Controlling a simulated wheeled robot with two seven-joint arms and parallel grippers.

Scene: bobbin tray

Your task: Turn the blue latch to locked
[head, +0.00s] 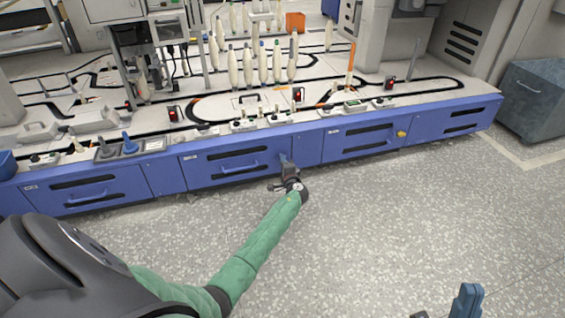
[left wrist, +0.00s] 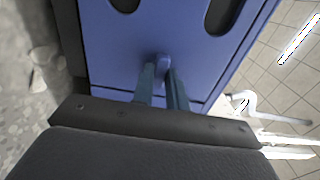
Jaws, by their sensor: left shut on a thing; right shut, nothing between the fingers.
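The blue latch (left wrist: 162,61) is a small rounded knob on the blue panel in the left wrist view. My left gripper (left wrist: 163,80) is shut on it, with one finger on each side. In the head view my left gripper (head: 286,163) reaches the blue cabinet front and hides the latch there. How far the latch is turned cannot be told. My right gripper (head: 467,298) is at the bottom right of the head view, over the floor, shut and away from the cabinet.
White bobbins (head: 248,64) stand on the bench above. A grey cabinet (head: 545,100) stands at the right. The speckled floor in front is clear.

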